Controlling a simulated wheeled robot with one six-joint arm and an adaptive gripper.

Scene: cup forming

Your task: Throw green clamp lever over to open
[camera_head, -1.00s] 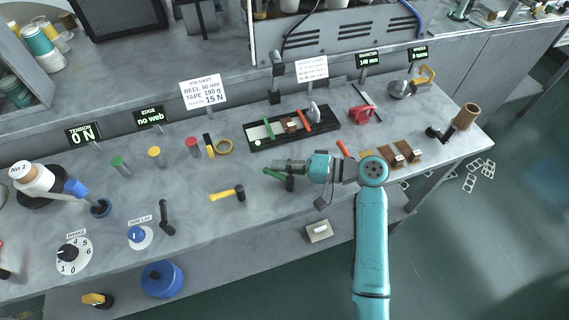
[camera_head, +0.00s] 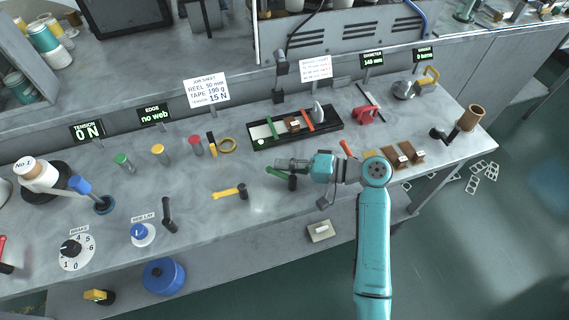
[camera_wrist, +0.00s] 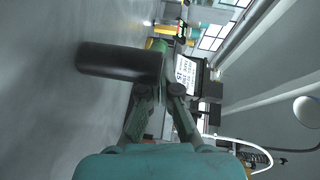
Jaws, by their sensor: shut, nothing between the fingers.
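The green clamp lever (camera_head: 278,171) lies over the bench, its green handle pointing up-left from a black upright post (camera_head: 292,183). My gripper (camera_head: 279,163) is shut and empty, just above the green handle in the head view and partly over it. In the wrist view my gripper (camera_wrist: 164,88) is close to a large dark cylinder (camera_wrist: 120,62), which looks like the lever's post, with a bit of green (camera_wrist: 158,45) behind it. I cannot tell whether the fingers touch the lever.
A yellow lever (camera_head: 226,193) is left of the green one. Behind is a black tray (camera_head: 257,144) with green and red strips. A red device (camera_head: 366,116) and brown blocks (camera_head: 403,160) are to the right. Bare bench lies in front of the yellow lever.

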